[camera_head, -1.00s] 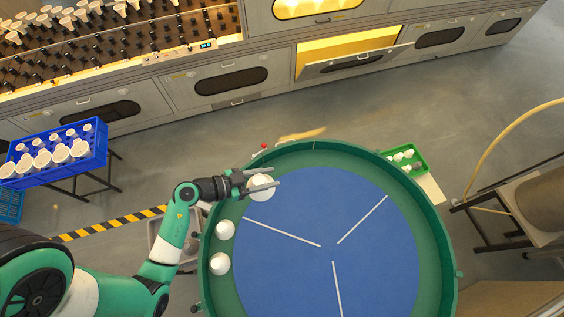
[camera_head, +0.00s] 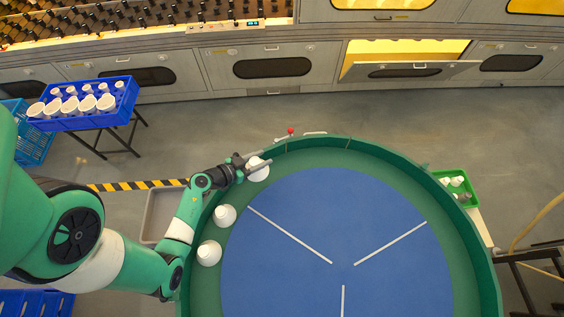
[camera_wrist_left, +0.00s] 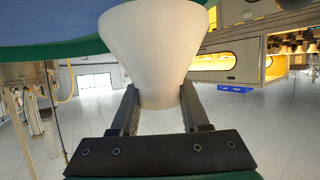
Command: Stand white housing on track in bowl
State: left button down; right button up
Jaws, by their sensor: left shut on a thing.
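My left gripper (camera_head: 256,163) is shut on a white housing (camera_head: 259,174) at the upper left of the bowl's green track. In the left wrist view the housing (camera_wrist_left: 155,50) sits between the two fingers, its wide end away from the palm. Two more white housings, an upper one (camera_head: 225,215) and a lower one (camera_head: 209,253), stand on the track along the left side. The large round bowl (camera_head: 470,235) has a green rim and track around a blue floor (camera_head: 300,220). Whether the held housing touches the track cannot be told. My right gripper is not in view.
White strips (camera_head: 392,243) lie across the blue floor. A blue crate (camera_head: 95,118) of white housings stands on a rack at left. A green tray (camera_head: 462,196) with white pieces sits right of the bowl. The track's top and right side are clear.

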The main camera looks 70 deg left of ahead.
pick_arm(q)
jog(key=w+a+f+b, duration=0.1)
jog(key=w+f+b, duration=0.1)
jog(key=w, duration=0.1)
jog(key=w+a+f+b, duration=0.1)
jog(key=w+f+b, duration=0.1)
jog(key=w+f, duration=0.1)
jog(key=w+a+f+b, duration=0.1)
jog(key=w+f+b, duration=0.1)
jog(key=w+b, duration=0.1)
jog(key=shift+w+a+f, duration=0.15)
jog(key=shift+f, duration=0.2)
jog(key=shift+w, duration=0.1)
jog(key=f+b, duration=0.4)
jog(key=shift+w+a+f+b, duration=0.2)
jog(key=shift+w+b, duration=0.15)
jog(key=shift+w, duration=0.05)
jog(key=shift+r, duration=0.25)
jog(key=shift+f, duration=0.1)
jog(key=c, duration=0.7)
grip_release()
